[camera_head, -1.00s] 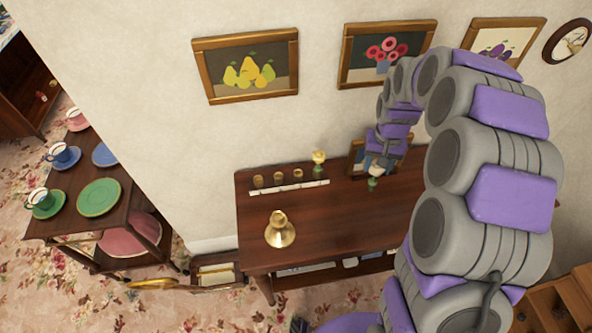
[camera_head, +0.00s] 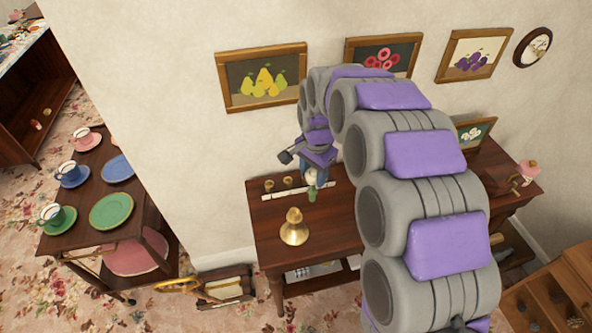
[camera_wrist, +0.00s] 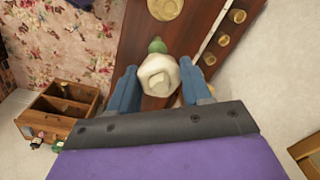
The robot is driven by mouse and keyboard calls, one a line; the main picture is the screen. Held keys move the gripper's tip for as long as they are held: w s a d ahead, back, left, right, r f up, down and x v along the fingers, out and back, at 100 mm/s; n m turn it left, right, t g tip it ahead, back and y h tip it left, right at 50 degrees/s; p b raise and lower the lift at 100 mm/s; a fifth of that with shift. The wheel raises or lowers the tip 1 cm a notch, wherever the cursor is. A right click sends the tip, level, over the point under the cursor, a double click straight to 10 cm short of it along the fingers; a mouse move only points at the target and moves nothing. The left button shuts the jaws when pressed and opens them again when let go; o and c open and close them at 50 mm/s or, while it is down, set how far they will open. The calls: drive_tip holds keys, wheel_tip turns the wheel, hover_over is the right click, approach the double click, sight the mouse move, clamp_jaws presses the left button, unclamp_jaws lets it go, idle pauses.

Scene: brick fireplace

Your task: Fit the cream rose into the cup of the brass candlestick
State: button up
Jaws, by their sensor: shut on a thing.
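The cream rose (camera_wrist: 158,76) is between the two blue fingers of my gripper (camera_wrist: 159,66) in the wrist view, its green part (camera_wrist: 157,46) pointing away from the palm. My gripper is shut on it. In the head view, my gripper (camera_head: 311,172) is above the dark wooden table, with the green part (camera_head: 312,196) below it and most of the bloom hidden. The brass candlestick (camera_head: 294,229) stands on the table, left of and nearer than the rose. Its round brass shape (camera_wrist: 165,7) is cut off at the wrist view's top edge. The rose is apart from it.
A white strip (camera_head: 290,195) with small brass cups (camera_head: 269,185) lies behind the candlestick, near the wall. Framed pictures hang above. A side table (camera_head: 75,232) with cups and plates stands left. Bare tabletop (camera_head: 335,222) lies right of the candlestick.

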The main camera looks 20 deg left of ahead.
drive_tip(key=s+a, duration=0.1)
drive_tip(key=a, duration=0.5)
drive_tip(key=shift+m, duration=0.4)
drive_tip(key=f, duration=0.3)
drive_tip(key=d+f, duration=0.1)
drive_tip(key=f, duration=0.1)
drive_tip(key=shift+s+f, duration=0.15)
drive_tip(key=shift+s, duration=0.1)
drive_tip(key=shift+a, duration=0.15)
drive_tip(key=shift+d, duration=0.4)
drive_tip(key=shift+s+a+p, duration=0.1)
drive_tip(key=shift+a+p, duration=0.1)
drive_tip(key=shift+p, duration=0.2)
idle(1.3)
drive_tip(key=shift+f, duration=1.65)
drive_tip(key=o, duration=1.4)
drive_tip(key=shift+c, duration=0.2)
